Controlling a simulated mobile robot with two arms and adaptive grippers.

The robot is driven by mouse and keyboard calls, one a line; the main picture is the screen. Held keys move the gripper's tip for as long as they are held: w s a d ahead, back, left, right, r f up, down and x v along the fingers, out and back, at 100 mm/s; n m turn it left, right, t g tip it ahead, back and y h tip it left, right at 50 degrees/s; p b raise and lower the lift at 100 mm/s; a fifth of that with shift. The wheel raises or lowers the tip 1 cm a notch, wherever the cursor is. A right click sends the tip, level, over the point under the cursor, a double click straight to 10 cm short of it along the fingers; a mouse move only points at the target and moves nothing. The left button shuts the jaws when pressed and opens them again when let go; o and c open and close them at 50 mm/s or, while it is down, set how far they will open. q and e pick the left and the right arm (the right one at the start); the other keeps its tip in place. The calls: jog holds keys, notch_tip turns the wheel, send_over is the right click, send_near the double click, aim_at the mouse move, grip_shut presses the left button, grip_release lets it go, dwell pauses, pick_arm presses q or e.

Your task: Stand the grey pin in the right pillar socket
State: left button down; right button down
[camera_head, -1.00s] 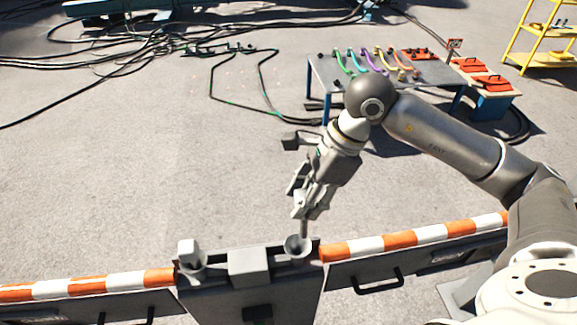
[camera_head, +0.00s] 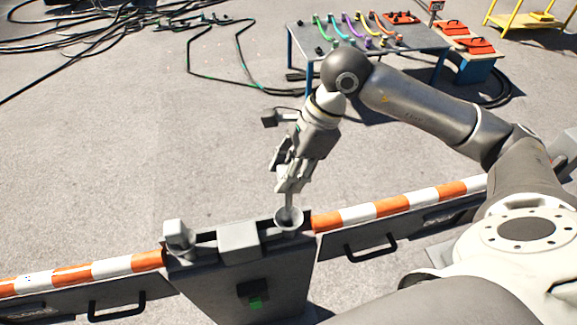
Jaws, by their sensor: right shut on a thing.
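The grey pin (camera_head: 291,203) is upright in my right gripper (camera_head: 289,187), which is shut on its upper part. The pin's lower end is at the flared mouth of the right pillar socket (camera_head: 289,222) and looks to be inside its rim. How deep it reaches is hidden by the cup. The socket sits on the right end of the dark grey pillar (camera_head: 225,282). My left gripper is not in view.
A second socket (camera_head: 180,240) with a pale block stands at the pillar's left end, with a grey box (camera_head: 239,242) between. Orange-and-white barriers (camera_head: 375,211) flank the pillar. A table (camera_head: 425,42) with coloured handles stands behind, and cables lie at back left.

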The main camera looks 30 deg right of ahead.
aim_at(289, 196)
jog(key=shift+f, duration=0.5)
jog(key=shift+f+b, duration=0.7)
notch_tip(289, 196, down, 6)
jog(key=b, duration=0.6)
jog(key=shift+b, duration=0.4)
jog(key=c, duration=0.9)
grip_release()
jog(key=shift+o, duration=0.2)
jog(key=v, duration=1.2)
